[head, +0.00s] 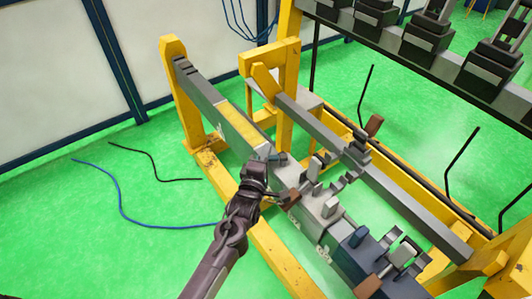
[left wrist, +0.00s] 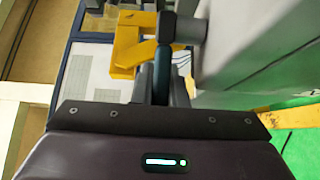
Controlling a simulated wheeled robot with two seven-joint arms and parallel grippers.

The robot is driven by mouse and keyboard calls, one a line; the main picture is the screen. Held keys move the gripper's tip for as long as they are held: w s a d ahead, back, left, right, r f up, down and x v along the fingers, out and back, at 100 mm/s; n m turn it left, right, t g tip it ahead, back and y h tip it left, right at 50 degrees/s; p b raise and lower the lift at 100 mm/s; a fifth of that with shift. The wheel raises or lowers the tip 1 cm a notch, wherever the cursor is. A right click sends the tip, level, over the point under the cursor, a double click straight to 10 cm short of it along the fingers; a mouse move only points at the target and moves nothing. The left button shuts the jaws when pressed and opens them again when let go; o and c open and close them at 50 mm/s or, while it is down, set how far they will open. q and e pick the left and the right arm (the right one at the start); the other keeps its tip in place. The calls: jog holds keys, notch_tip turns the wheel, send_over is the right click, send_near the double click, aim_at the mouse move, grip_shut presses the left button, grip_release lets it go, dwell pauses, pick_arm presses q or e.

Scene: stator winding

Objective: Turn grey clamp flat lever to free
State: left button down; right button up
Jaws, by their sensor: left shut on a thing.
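The grey clamp (head: 322,208) sits on the long rail in the middle of the head view, with upright grey blocks on it. My left gripper (head: 268,163) reaches in from below, beside the clamp's upper left end. In the left wrist view my left gripper (left wrist: 160,88) is shut on a narrow dark blue-grey bar, which looks like the flat lever (left wrist: 163,62). The bar meets a short brownish-grey cylinder (left wrist: 180,27) at its far end. In the head view the fingers mostly hide the held part. My right gripper is not in view.
A dark blue clamp (head: 372,256) stands on the same rail, lower right. A yellow frame (head: 182,95) and a parallel dark grey beam (head: 400,195) surround the work. A grey block wall (left wrist: 250,40) stands close on the right in the wrist view. Cables lie on the green floor.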

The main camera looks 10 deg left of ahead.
pick_arm(q)
jog(key=shift+f, duration=0.1)
jog(key=c, duration=1.7)
grip_release()
jog(key=shift+s+a+b, duration=0.2)
jog(key=shift+s+b, duration=0.05)
jog(key=shift+s, duration=1.05)
jog(key=shift+s+a+b, duration=0.2)
jog(key=shift+s, duration=1.05)
jog(key=shift+s+a+b, duration=0.2)
jog(key=shift+s+b, duration=0.05)
jog(key=shift+s, duration=1.05)
